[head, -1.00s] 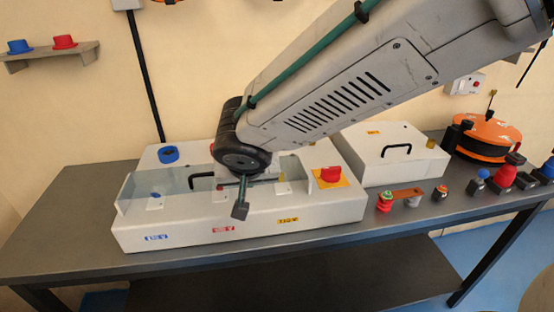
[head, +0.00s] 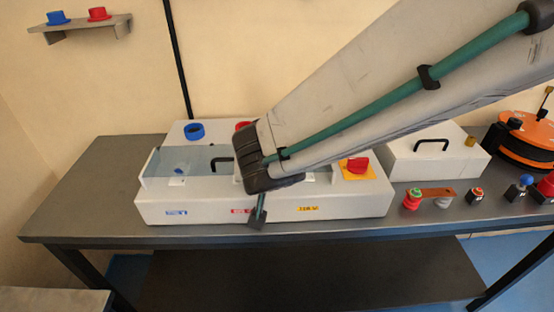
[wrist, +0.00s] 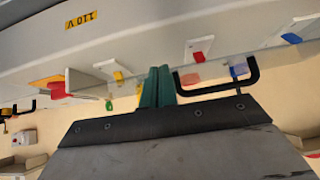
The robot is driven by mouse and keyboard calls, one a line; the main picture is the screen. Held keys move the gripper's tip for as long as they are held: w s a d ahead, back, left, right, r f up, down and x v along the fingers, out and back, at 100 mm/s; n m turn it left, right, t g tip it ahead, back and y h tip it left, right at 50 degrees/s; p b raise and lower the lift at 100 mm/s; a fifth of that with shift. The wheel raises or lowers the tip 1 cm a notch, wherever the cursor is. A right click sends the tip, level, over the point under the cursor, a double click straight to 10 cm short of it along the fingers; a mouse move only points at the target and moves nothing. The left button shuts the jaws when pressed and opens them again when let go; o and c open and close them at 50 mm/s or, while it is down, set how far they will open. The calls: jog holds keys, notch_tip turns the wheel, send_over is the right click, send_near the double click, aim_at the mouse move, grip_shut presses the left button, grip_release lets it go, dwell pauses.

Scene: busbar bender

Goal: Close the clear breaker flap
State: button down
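The clear breaker flap (head: 190,157) is a see-through panel on the white breaker box (head: 160,208). In the head view it stands raised and tilted over the box top. Its black handle (wrist: 250,80) shows in the wrist view to the right of my fingers; in the head view my wrist partly hides it. My gripper (wrist: 157,88) has teal fingers close together, with nothing seen between them. In the head view the dark fingertip (head: 257,218) hangs at the box's front edge. Whether it touches the flap or box, I cannot tell.
A red knob on a yellow plate (head: 358,169) is on the box's right end. A white case (head: 435,160) stands to the right, with several small buttons and an orange reel (head: 530,135) beyond. The grey table (head: 75,200) is clear at the left.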

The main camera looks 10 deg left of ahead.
jog(key=shift+s+d+f, duration=0.2)
jog(key=shift+s+f, duration=0.05)
jog(key=shift+f, duration=0.45)
jog(key=r, duration=0.5)
jog(key=shift+w+a, duration=0.15)
jog(key=shift+a, duration=0.1)
jog(key=s+d+f, duration=0.2)
jog(key=s+f, duration=0.1)
jog(key=s, duration=0.6)
jog(key=s+d+r+g, duration=0.2)
jog(key=d, duration=0.9)
jog(key=s+d+r+m+g+h, duration=0.1)
jog(key=s+d+r+g, duration=0.1)
jog(key=d, duration=0.9)
jog(key=s+d+r+m+g, duration=0.1)
jog(key=s+d+r+g, duration=0.1)
jog(key=d, duration=0.9)
notch_tip(320, 180, up, 2)
jog(key=shift+s+d+g+h, duration=0.2)
jog(key=shift+s+g+h, duration=0.2)
jog(key=shift+s, duration=0.25)
